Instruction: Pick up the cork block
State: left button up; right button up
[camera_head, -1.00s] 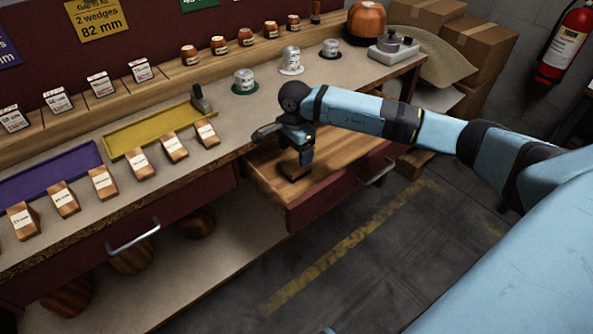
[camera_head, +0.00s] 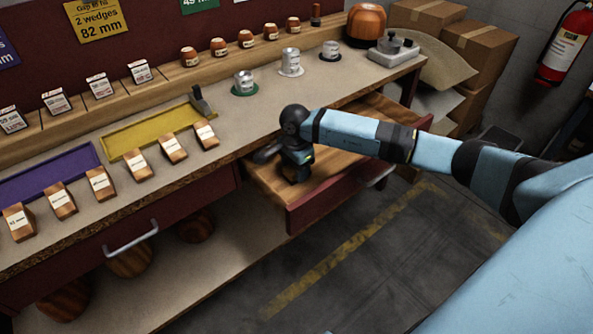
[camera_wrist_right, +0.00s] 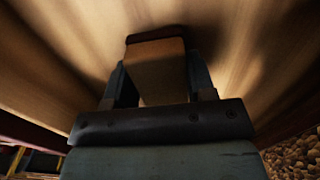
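The cork block (camera_wrist_right: 156,72) shows in the right wrist view as a tan block with a dark brown far end. It sits between the two fingers of my right gripper (camera_wrist_right: 160,82), one finger close along each side. I cannot tell whether both fingers press on it. In the head view my right gripper (camera_head: 296,172) is low in the open wooden drawer (camera_head: 345,165), pointing down, and hides the block. My left gripper is not in view.
The workbench (camera_head: 225,125) edge runs just behind the gripper. On it stand several labelled wooden wedges (camera_head: 173,149), a yellow tray (camera_head: 150,130), a purple tray (camera_head: 45,173) and metal cylinders (camera_head: 290,62). The drawer floor around the gripper looks clear.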

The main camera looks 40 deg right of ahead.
jog(key=shift+r, duration=0.1)
notch_tip(320, 180, up, 20)
jog(key=p, duration=0.3)
dwell(0.3)
